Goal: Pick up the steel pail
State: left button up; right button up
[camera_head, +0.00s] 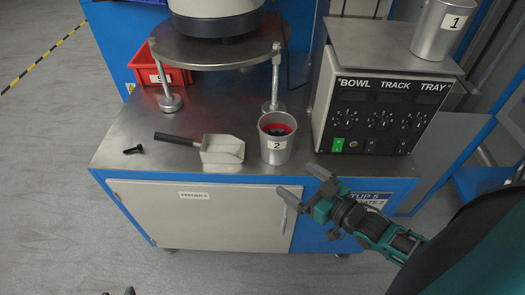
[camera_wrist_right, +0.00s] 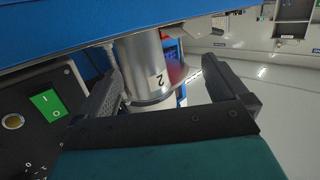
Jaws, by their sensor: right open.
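A steel pail labelled 2 (camera_head: 275,153) stands upright near the front edge of the metal bench, red inside with small dark bits. A second steel pail, labelled 1 (camera_head: 439,30), stands on the control box. My right gripper (camera_head: 300,181) is open and empty, in front of the bench edge, just right of and nearer than pail 2. In the right wrist view, pail 2 (camera_wrist_right: 142,62) appears upside down beyond and between the spread fingers (camera_wrist_right: 165,85), with no visible grip. Small dark tips at the bottom edge may be my left gripper (camera_head: 120,292); its jaws are unclear.
A metal scoop (camera_head: 222,149) with a black handle lies left of pail 2, and a black bolt (camera_head: 134,149) farther left. The control box (camera_head: 378,112) stands close on the right. A round feeder stand (camera_head: 215,52) and red bin (camera_head: 172,76) are behind.

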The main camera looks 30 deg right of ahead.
jog(key=t+b, duration=0.1)
jog(key=t, duration=0.1)
send_near(289, 148)
jog(key=w, duration=0.2)
jog(key=shift+y, duration=0.5)
jog(key=b+x, duration=0.1)
jog(key=x, duration=0.5)
jog(key=shift+d+f, duration=0.1)
jog(key=shift+f, duration=0.05)
jog(key=x, duration=0.2)
jog(key=b+x, duration=0.1)
jog(key=x, duration=0.1)
jog(key=f+x, duration=0.1)
jog(key=x, duration=0.1)
jog(key=shift+w, duration=0.15)
jog(key=c, duration=1.4)
pick_arm(q)
jog(key=shift+w+d+f+h, duration=0.1)
jog(key=shift+d+f+h, duration=0.05)
jog(key=shift+d+f, duration=0.4)
jog(key=shift+w+d+f+h, duration=0.15)
jog(key=shift+d+f, duration=0.2)
jog(key=shift+d, duration=0.35)
pick_arm(e)
jog(key=shift+o, duration=0.2)
jog(key=shift+r, duration=0.25)
